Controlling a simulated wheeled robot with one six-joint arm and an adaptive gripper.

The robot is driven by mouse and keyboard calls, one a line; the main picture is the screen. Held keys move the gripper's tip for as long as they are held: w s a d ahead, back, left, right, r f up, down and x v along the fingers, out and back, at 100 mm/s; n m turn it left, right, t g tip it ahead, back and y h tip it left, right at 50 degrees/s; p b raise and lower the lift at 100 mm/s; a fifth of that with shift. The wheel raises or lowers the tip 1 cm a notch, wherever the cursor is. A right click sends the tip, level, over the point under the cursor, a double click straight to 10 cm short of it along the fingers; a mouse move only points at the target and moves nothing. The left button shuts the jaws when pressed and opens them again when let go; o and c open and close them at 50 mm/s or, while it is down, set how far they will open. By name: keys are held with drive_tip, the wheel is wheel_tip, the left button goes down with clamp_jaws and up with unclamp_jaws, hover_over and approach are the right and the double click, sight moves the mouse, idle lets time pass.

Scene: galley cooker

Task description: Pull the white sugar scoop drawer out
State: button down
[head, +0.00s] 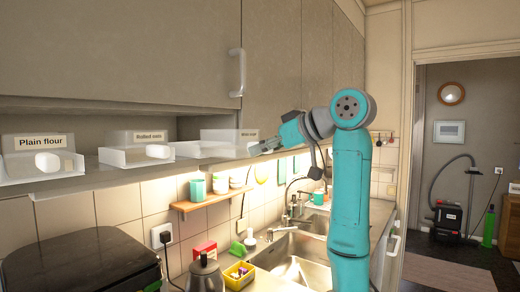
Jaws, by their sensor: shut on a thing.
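The white sugar scoop drawer (206,149) is the rightmost of three clear-and-white scoop drawers under the wall cupboards. Its label (240,134) is small and partly covered by my gripper. My gripper (262,147) comes in from the right and is shut at the right-hand front of this drawer, on its handle; the exact finger contact is too small to see. The drawer looks level, at the shelf front. The rolled oats drawer (125,156) and the plain flour drawer (25,168) are further left, each with a white handle.
A cupboard door with a white handle (237,72) is just above. Below are a small wooden shelf (212,201) with cups, a sink (290,250), a tap, a kettle (205,275) and a black appliance (80,262). Open floor and a doorway lie at right.

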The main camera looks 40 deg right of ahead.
sight(272, 151)
drive_tip(key=shift+s+d, duration=0.2)
drive_tip(key=shift+s, duration=0.6)
drive_tip(key=shift+s+d, duration=0.2)
drive_tip(key=shift+s, duration=0.55)
